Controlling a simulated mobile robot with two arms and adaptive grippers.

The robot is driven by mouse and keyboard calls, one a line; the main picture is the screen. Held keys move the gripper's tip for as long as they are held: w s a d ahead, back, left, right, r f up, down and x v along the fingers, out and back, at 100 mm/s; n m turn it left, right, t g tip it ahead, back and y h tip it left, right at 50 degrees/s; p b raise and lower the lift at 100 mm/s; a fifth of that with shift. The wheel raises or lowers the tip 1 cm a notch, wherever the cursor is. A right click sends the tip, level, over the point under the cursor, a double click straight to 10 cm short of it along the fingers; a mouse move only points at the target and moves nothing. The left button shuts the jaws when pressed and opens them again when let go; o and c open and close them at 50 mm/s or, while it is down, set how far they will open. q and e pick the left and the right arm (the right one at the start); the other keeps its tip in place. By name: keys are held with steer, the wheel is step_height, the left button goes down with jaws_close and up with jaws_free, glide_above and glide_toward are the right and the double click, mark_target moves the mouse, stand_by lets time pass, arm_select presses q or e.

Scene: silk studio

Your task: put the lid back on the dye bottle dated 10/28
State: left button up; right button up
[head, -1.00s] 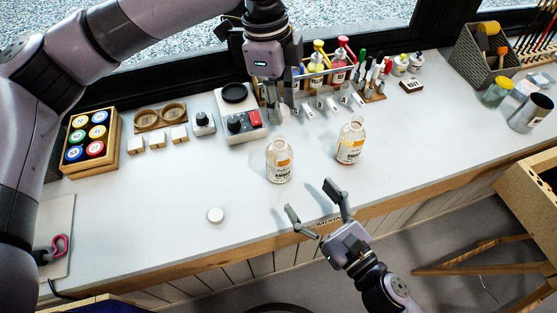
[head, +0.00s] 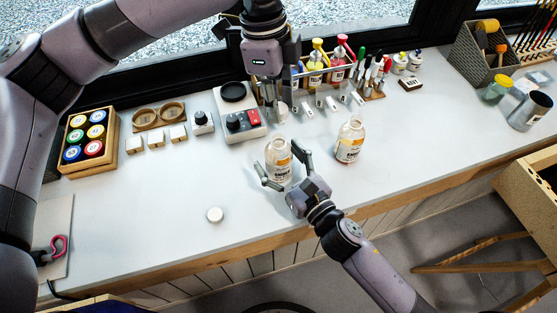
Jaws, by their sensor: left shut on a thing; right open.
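Two clear dye bottles with orange-and-white labels stand upright and uncapped on the white bench: a left bottle (head: 279,158) and a right bottle (head: 350,140). The dates on their labels are too small to read. My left gripper (head: 275,112) is above the bench behind the left bottle, shut on a small white thing that looks like a lid (head: 283,108). My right gripper (head: 279,166) is open, with one finger on each side of the left bottle; I cannot tell whether they touch it. Another white lid (head: 215,214) lies on the bench at front left.
A wooden box of colored jars (head: 110,142) stands at left, near white blocks and a grey device with a dial (head: 240,122). A rack of bottles (head: 325,72) and pens stand behind. The front bench around the loose lid is clear.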

steer(key=shift+c, duration=0.5)
jaws_close()
arm_select(q)
steer(key=shift+f, duration=2.5)
steer(key=shift+f, duration=0.9)
steer(key=shift+f, duration=0.55)
